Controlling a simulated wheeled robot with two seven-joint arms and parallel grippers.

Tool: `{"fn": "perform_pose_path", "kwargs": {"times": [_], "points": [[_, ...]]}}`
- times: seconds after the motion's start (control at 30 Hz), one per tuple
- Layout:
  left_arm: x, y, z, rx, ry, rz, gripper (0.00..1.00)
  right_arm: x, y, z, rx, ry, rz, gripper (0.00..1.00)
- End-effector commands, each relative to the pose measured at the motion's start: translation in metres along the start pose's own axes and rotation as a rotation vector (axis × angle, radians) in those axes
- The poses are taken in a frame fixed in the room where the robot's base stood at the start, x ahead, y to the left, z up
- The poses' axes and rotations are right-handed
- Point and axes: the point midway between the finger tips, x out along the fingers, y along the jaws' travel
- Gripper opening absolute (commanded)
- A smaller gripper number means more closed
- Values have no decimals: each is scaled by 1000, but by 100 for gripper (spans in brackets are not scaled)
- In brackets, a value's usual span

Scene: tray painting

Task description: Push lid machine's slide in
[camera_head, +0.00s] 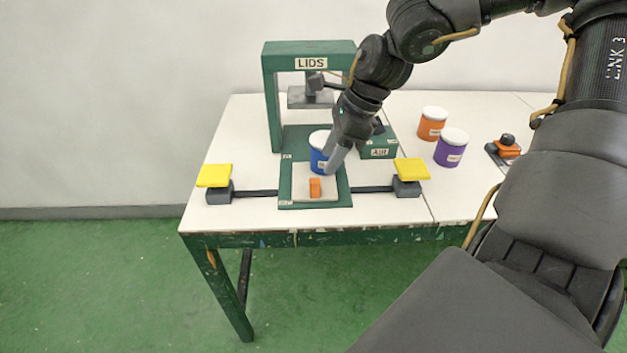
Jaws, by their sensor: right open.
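The lid machine (271,95) is a green frame labelled LIDS on the white table. A grey press head (300,98) hangs inside the frame. Its slide (318,200) is a pale plate with an orange block (315,187) at its front, lying on the green base (287,180) in front of the frame. A blue can (318,150) with a white top stands at the back of the slide. My right gripper (334,165) is open, pointing down right beside the blue can and partly covering it; I cannot tell whether they touch. My left gripper is not in view.
Yellow-topped pads (214,176) and (411,169) on grey blocks stand left and right of the base, joined to it by dark bars. An orange can (432,124), a purple can (451,148) and an orange-black device (507,148) stand at the right. The table's left end is clear.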

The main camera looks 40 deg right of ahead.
Motion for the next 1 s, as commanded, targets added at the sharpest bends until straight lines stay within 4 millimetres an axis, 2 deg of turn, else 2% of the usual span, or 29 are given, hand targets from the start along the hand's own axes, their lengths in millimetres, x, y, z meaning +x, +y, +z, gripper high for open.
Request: {"fn": "perform_pose_path", "kwargs": {"times": [0.03, 0.2, 0.43, 0.6, 0.87, 1.0], "points": [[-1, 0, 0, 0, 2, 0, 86, 12, 1, -2, 2, 5, 4, 44], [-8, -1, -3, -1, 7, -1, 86, 45, 1, -1, 0, 5, 5, 44], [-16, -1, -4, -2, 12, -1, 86, 76, 0, 0, -2, 4, 4, 44], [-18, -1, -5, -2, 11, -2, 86, 85, 0, 1, -3, 2, 2, 44], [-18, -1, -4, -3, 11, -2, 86, 86, 0, 2, -3, 1, 2, 44], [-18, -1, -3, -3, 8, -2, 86, 86, 0, 2, -3, 1, 2, 27]]}}
